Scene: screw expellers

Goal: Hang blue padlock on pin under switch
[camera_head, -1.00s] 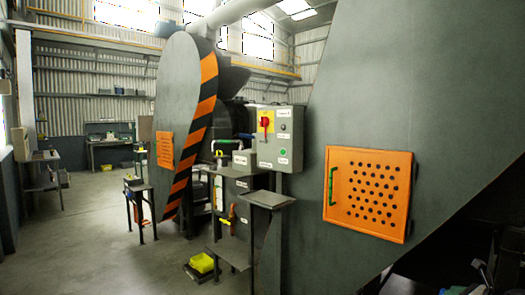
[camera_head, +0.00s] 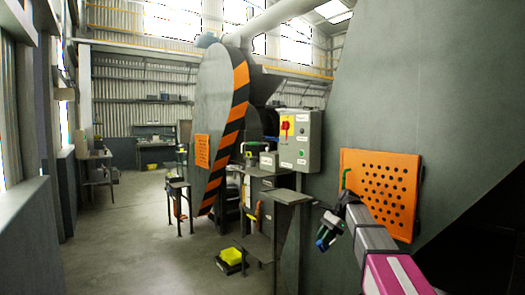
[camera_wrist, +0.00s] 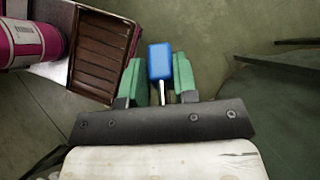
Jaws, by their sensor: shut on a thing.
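The blue padlock (camera_wrist: 160,62) is between the green fingers of my gripper (camera_wrist: 160,84) in the wrist view. Its blue body points away from the gripper, and its metal shackle lies between the fingers. My gripper (camera_head: 327,234) is shut on it and hangs in the air at the right in the head view. The switch is a red knob on a yellow plate (camera_head: 286,127) on the grey control box (camera_head: 309,140), beyond and left of my gripper. The pin under the switch is too small to make out.
A small dark stand (camera_head: 283,197) is below the control box. An orange perforated panel (camera_head: 380,190) with a green handle is behind my arm. The floor at left is open.

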